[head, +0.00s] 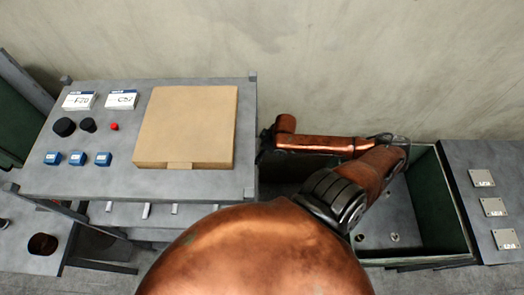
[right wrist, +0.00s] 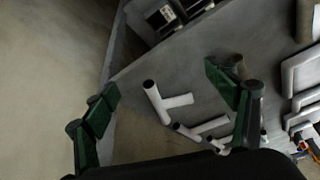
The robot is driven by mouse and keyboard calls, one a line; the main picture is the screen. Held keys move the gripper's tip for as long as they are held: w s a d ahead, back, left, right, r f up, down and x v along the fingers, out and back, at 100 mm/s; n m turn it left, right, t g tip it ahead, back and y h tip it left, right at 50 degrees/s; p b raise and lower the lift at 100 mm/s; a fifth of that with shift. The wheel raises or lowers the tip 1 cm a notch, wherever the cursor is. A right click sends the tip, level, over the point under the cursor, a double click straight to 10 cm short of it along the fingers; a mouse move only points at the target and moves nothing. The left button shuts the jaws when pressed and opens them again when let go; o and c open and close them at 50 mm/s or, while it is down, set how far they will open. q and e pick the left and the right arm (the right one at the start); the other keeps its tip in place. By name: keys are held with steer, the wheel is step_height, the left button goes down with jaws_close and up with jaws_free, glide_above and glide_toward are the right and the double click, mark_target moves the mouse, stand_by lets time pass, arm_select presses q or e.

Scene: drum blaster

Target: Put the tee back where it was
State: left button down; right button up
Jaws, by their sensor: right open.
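In the right wrist view, a white tee (right wrist: 163,101) lies on a grey surface between the green fingers of my right gripper (right wrist: 160,84). The fingers are spread wide, with nothing held between them. A second white branched fitting (right wrist: 205,130) lies just below it, partly hidden by the right finger. In the head view my right arm reaches across to the right edge of the table, and the dark end of my right gripper (head: 268,142) shows there; its fingers are hidden. I cannot make out the tee in the head view. My left gripper is not in view.
A grey table (head: 210,188) holds a cardboard box (head: 186,124), blue blocks (head: 77,158), dark knobs and white labels. A green-walled bin (head: 433,193) stands at the right, beside a panel with metal plates (head: 493,207). White bent pipes (right wrist: 300,72) lie at the wrist view's right.

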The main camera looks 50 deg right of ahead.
steer(key=shift+s+d, duration=0.1)
steer(key=shift+s, duration=0.3)
steer(key=s+d+f+m+h, duration=0.1)
steer(key=s+d+f+m, duration=0.1)
steer(key=d+f, duration=0.5)
steer(key=s+d+f+m+h, duration=0.1)
steer(key=s+d+f, duration=0.15)
steer(key=f, duration=0.85)
steer(key=s+f, duration=0.6)
steer(key=f, duration=0.4)
steer(key=s+a+f+g, duration=0.1)
steer(key=s+a+f, duration=0.7)
steer(key=s+a, duration=0.2)
steer(key=s+a+f+n+g, duration=0.1)
steer(key=s+a+f+g, duration=0.1)
steer(key=s+a+f, duration=0.7)
steer(key=s+a, duration=0.2)
steer(key=a, duration=0.1)
steer(key=shift+s+a+f+y, duration=0.15)
steer(key=shift+s+a+y, duration=0.15)
steer(key=shift+a, duration=0.1)
step_height(320, 180, down, 8)
steer(key=b, duration=0.8)
steer(key=shift+s, duration=0.4)
